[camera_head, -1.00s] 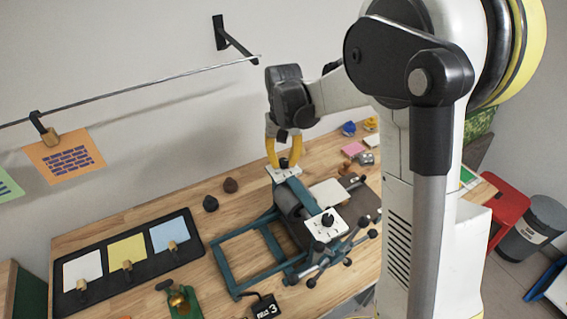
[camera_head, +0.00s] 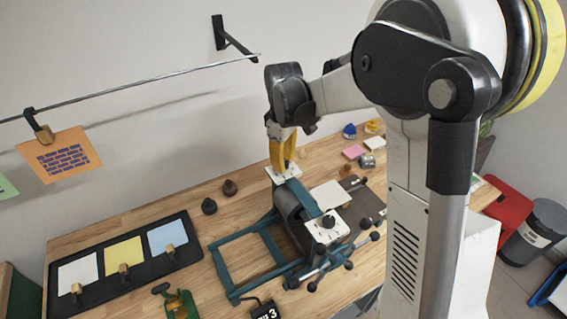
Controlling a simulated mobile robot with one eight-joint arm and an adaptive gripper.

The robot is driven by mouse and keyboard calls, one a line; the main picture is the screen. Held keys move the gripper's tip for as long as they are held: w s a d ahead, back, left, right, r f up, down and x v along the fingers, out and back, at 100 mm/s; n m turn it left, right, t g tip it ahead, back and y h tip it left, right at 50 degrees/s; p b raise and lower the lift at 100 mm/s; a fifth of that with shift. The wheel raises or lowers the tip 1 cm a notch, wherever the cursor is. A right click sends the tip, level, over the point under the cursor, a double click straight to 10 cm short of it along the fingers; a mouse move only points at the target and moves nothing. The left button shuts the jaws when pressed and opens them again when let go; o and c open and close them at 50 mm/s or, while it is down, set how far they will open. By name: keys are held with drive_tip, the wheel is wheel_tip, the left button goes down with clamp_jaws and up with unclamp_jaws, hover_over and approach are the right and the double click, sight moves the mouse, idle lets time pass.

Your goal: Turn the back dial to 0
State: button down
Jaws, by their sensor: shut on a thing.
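The teal printing press (camera_head: 222,270) stands on the wooden bench, with a grey roller across it. The back dial sits on a white plate (camera_head: 272,173) at the far end of the press; its knob is mostly hidden by my fingers. My gripper (camera_head: 283,167), with yellow fingers, points down over this plate and is shut on the back dial. The front dial (camera_head: 328,221) is a black knob on a white plate at the near end, and nothing touches it. The dial markings are too small to read.
A black tray (camera_head: 196,259) with white, yellow and blue cards lies at the left. A spoked handwheel (camera_head: 350,263) juts out at the front right. A wire with clipped prints runs above the bench.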

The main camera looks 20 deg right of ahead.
drive_tip(key=shift+n, duration=1.1)
drive_tip(key=c, duration=1.2)
unclamp_jaws()
drive_tip(key=shift+o, duration=0.2)
drive_tip(key=shift+r, duration=0.1)
wheel_tip(320, 180, up, 12)
